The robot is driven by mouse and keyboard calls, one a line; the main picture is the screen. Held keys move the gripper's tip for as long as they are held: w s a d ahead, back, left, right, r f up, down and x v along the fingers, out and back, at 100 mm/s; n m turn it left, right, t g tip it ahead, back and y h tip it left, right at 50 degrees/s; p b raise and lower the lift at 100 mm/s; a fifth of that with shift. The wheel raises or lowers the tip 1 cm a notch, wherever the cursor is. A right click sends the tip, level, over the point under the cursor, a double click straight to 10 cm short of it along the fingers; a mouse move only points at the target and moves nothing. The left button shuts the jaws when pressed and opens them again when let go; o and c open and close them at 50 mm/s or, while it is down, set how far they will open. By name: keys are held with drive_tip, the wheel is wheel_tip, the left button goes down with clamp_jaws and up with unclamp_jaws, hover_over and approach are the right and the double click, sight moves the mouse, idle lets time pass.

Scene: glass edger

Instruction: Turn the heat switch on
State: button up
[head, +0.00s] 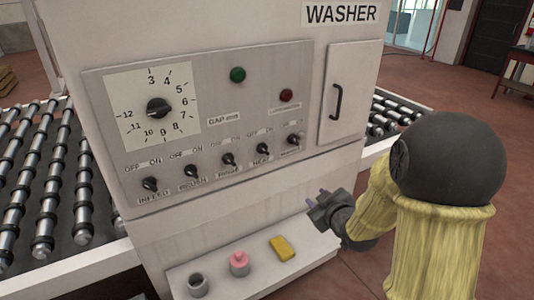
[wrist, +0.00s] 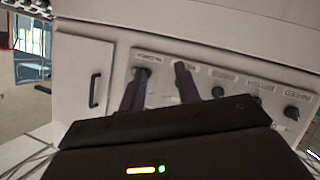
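The heat switch (head: 262,148) is a small black rotary knob, fourth from the left in the row on the washer's panel. OFF and ON are printed above it; its pointer seems tilted to the left, toward OFF, but it is small. My gripper (head: 318,198) is below and to the right of the switch row, apart from the panel. In the wrist view, my gripper (wrist: 160,78) has its two dark purple fingers spread with nothing between them. There the right finger covers the heat knob's place, and the fifth knob (wrist: 142,73) shows by the left fingertip.
The panel (head: 210,115) also carries a numbered dial (head: 158,107), a green button (head: 238,75) and a red button (head: 286,95). A door with a black handle (head: 337,101) is at right.

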sight(265, 151)
drive_tip(key=w+a+r+n+t+y, duration=0.1)
drive_tip(key=a+r+n+t+y, duration=0.1)
drive_tip(key=a+r+n+y, duration=0.1)
drive_tip(key=a+n+y, duration=0.1)
drive_tip(key=a+y, duration=0.1)
drive_tip(key=shift+w+a+r+n+y, duration=0.25)
drive_tip(key=shift+w+r+n+y, duration=0.05)
drive_tip(key=shift+w, duration=0.1)
drive_tip(key=p+x, duration=0.3)
drive_tip(key=x, duration=0.5)
drive_tip(key=p+x, duration=0.3)
drive_tip(key=x, duration=0.6)
drive_tip(key=shift+w+a+r, duration=0.1)
drive_tip(key=shift+w+r, duration=0.1)
drive_tip(key=shift+r, duration=0.05)
drive_tip(key=shift+c, duration=0.4)
clamp_jaws()
